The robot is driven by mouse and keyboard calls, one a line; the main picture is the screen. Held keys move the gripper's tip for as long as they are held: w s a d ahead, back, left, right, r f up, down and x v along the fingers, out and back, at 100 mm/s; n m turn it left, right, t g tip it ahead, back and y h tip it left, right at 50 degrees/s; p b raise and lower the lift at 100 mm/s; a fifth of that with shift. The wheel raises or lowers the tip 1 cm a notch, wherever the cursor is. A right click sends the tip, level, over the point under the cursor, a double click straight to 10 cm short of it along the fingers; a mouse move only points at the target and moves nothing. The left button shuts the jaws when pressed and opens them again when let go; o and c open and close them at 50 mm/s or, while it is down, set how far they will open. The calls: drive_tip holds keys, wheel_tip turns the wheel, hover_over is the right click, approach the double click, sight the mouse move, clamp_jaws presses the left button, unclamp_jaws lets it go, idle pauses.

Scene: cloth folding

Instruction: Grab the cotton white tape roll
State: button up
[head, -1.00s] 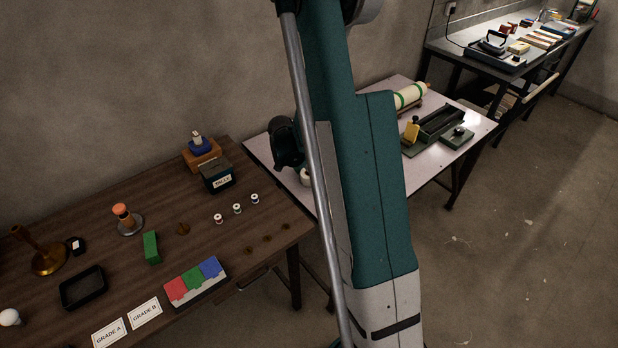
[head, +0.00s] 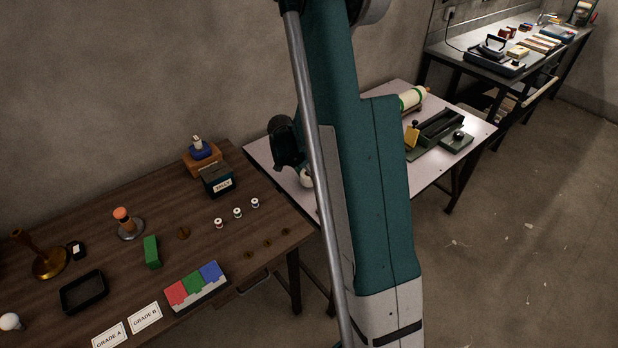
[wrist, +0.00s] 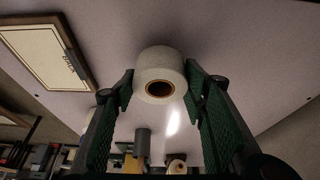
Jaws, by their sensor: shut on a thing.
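The white tape roll (wrist: 162,64) has a brown core facing the camera in the wrist view. My gripper (wrist: 160,80) has its two green ribbed fingers on either side of the roll, shut on it. In the head view only a small part of the white roll (head: 306,179) shows at the left edge of my arm.
A framed board (wrist: 42,50) lies left of the roll. A cream roll with green bands (head: 412,99), a dark green tool (head: 440,126) and a green block with a black knob (head: 457,142) stand on the table's right part. A brown table (head: 110,250) with several small items adjoins at left.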

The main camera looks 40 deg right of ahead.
wheel_tip(320, 180, up, 8)
drive_tip(key=p, duration=0.1)
idle(0.4)
